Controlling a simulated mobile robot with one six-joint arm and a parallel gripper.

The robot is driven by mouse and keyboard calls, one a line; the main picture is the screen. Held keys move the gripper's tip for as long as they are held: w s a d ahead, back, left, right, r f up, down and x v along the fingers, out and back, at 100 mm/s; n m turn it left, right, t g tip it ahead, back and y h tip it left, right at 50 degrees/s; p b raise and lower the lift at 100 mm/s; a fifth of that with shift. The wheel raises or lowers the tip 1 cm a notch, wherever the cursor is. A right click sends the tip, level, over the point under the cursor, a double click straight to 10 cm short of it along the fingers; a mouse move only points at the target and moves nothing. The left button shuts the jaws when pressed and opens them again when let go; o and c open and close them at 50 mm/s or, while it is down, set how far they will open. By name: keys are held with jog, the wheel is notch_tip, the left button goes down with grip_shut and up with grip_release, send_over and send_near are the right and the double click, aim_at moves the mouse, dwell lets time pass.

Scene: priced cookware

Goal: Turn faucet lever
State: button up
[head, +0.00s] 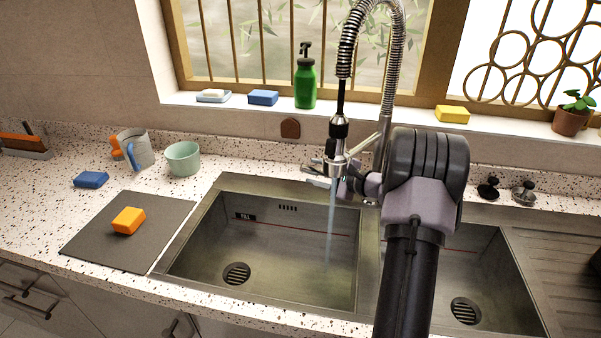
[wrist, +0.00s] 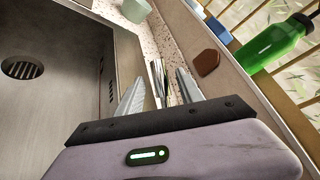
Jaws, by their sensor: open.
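The faucet (head: 393,60) is a tall chrome spring type with a black and silver spray head (head: 338,135). A bluish water stream (head: 331,225) falls from it into the left basin. A thin silver bar (head: 365,143) sticks out beside the spray head; I cannot tell whether it is the lever. My gripper (head: 328,174) is open beside the spray head, partly hidden by my arm. In the wrist view its two fingers (wrist: 158,92) stand apart, with a slim metal piece (wrist: 158,78) showing between or behind them. I cannot tell whether they touch it.
The left basin (head: 290,250) is empty apart from the water. A green soap bottle (head: 306,80) and a yellow sponge (head: 452,114) stand on the sill.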

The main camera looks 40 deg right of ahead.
jog(key=b+x, duration=0.1)
jog(key=x, duration=0.5)
jog(key=shift+w, duration=0.2)
grip_shut()
dwell(1.1)
